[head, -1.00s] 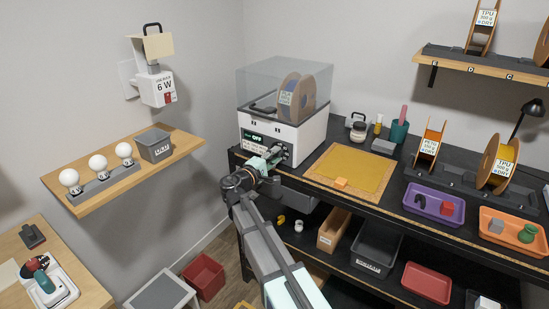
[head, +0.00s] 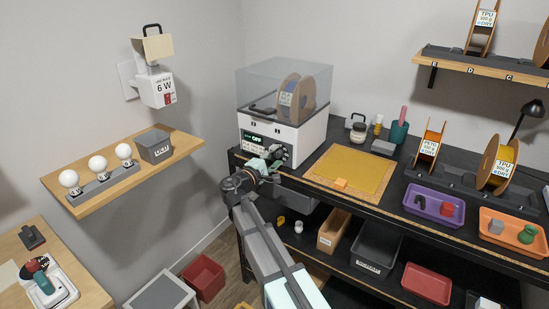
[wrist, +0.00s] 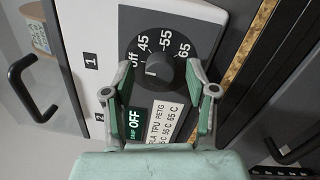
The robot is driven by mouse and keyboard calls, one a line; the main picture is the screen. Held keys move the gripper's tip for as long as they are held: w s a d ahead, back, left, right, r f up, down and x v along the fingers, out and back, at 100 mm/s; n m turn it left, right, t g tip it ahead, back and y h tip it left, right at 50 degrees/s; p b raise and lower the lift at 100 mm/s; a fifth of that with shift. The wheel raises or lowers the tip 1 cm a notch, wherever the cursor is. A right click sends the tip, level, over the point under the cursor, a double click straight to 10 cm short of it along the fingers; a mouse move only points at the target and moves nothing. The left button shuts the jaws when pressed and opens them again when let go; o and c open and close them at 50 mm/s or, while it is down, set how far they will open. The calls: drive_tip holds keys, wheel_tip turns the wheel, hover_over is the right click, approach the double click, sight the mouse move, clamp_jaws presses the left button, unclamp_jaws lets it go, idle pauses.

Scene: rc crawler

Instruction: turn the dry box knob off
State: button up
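The dry box (head: 312,133) is white with a clear lid and stands at the bench's left end. Its dark round knob (head: 279,152) is on the front panel, and in the wrist view the knob (wrist: 160,69) sits on a dial marked off, 45, 55, 65. A pale mark on the knob lies on its left side, toward "off"; its exact angle is hard to tell. The display (wrist: 135,122) reads OFF. My gripper (wrist: 161,72) is open, with one green-padded finger on each side of the knob in the picture and no visible grip. It also shows in the head view (head: 268,164).
A spool (head: 291,95) is inside the box. A yellow mat (head: 350,170) lies to the right on the black bench. A dark handle (wrist: 30,90) and panel edges are near the gripper. A wooden shelf with bulbs (head: 98,165) is at the left.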

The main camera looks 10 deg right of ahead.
drive_tip(key=v, duration=1.2)
drive_tip(key=s+d+f+m+g+y, duration=0.25)
drive_tip(key=s+f, duration=0.35)
drive_tip(key=f, duration=0.6)
drive_tip(key=s+d+f+m+g+y, duration=0.1)
drive_tip(key=s+f+g+y, duration=0.25)
drive_tip(key=s+f, duration=0.65)
drive_tip(key=s+d+f+m+g+y, duration=0.1)
drive_tip(key=s+d+f+g+y, duration=0.2)
drive_tip(key=f, duration=1.2)
drive_tip(key=s+f+m+g+y, duration=0.1)
drive_tip(key=s+f, duration=0.4)
drive_tip(key=s, duration=0.6)
drive_tip(key=s+d+f+m+g+y, duration=0.1)
drive_tip(key=s+f+g, duration=0.4)
drive_tip(key=s, duration=0.7)
drive_tip(key=s+d+f+m+g+y, duration=0.1)
drive_tip(key=s+f+m+g+y, duration=0.1)
drive_tip(key=s+f+m+g, duration=0.2)
drive_tip(key=s+f, duration=0.3)
drive_tip(key=s, duration=0.5)
drive_tip(key=shift+s+d+f+y, duration=0.15)
drive_tip(key=shift+s+y, duration=0.1)
drive_tip(key=shift+y, duration=0.15)
